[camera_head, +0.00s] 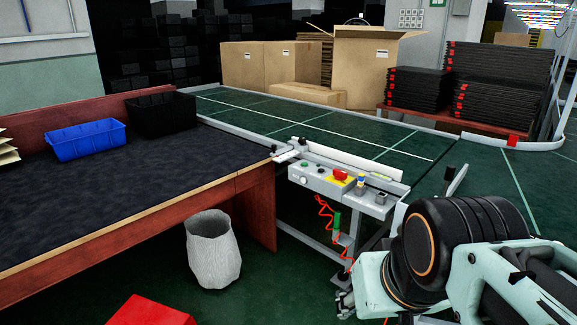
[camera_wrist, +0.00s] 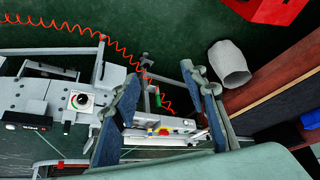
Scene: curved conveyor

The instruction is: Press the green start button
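A small green button (camera_head: 304,165) sits at the left end of the grey control panel (camera_head: 318,182) on the conveyor's near side. A red mushroom button (camera_head: 340,176) on a yellow base is to its right. In the wrist view part of the panel (camera_wrist: 180,124) shows between my fingers, with the red and yellow button (camera_wrist: 160,131); I cannot make out the green button there. My gripper (camera_wrist: 160,78) is open and empty, its fingers spread. In the head view its end is low at the right, below and apart from the panel, partly hidden by my arm.
A red coiled cable (camera_head: 323,207) and a green handle (camera_head: 337,222) hang below the panel. A workbench (camera_head: 120,195) with a blue bin (camera_head: 86,139) is at left, a waste basket (camera_head: 212,250) beneath. The green conveyor (camera_head: 300,118) curves behind, with cardboard boxes (camera_head: 292,62) beyond.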

